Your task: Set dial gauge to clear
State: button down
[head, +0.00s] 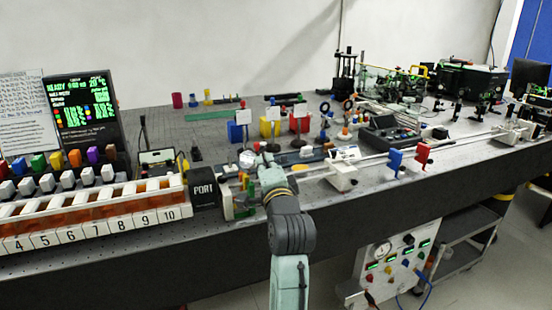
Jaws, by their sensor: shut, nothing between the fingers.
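A round white-faced gauge (383,250) is on the front of a control panel (362,277) below the bench's front edge at lower right. Its needle and markings are too small to read, and I cannot tell whether it is the task's dial gauge. My gripper (264,160) is above the bench near the middle, at the end of my raised arm, well up and left of the panel. It is shut and holds nothing. A small round whitish object (247,159) is just left of my fingers; whether they touch it I cannot tell.
A black PORT box (204,189) and a numbered rack (100,222) stand left of my arm. A long rail (400,151) with a blue holder (395,162) and a red holder (422,156) runs right. Blue, yellow and red blocks stand behind my gripper. A cart (468,242) stands beside the panel.

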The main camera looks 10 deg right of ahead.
jog(key=shift+w+a+p, duration=0.2)
jog(key=shift+a+p, duration=0.2)
jog(key=shift+a, duration=0.7)
